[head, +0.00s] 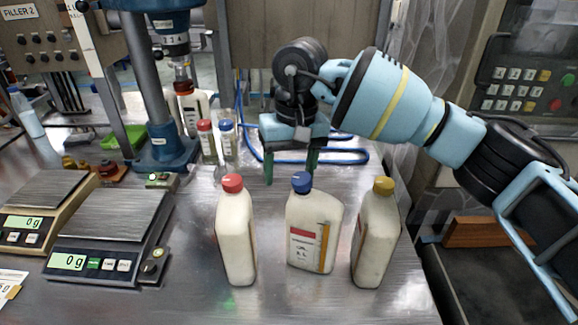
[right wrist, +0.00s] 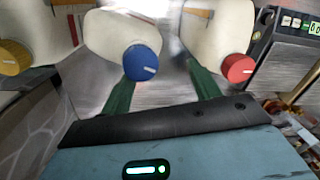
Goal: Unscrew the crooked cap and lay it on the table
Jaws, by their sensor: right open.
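Three cream bottles stand upright in a row on the metal table (head: 190,285). The left bottle (head: 236,240) has a red cap (head: 232,183). The middle bottle (head: 308,225) has a blue cap (head: 301,182) and a label with an orange strip. The right bottle (head: 376,240) has a yellow cap (head: 384,185). I cannot tell surely which cap sits crooked. My right gripper (head: 290,168) is open and empty behind the middle bottle, its green fingers pointing down. In the right wrist view the blue cap (right wrist: 142,63) is near the fingers, apart from the red cap (right wrist: 238,68). My left gripper is out of view.
Two scales (head: 107,225) stand on the left. Behind are a filler press (head: 160,145), two small capped vials (head: 207,140), a green tray (head: 124,137) and blue hose (head: 345,155). Table in front of the bottles is clear.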

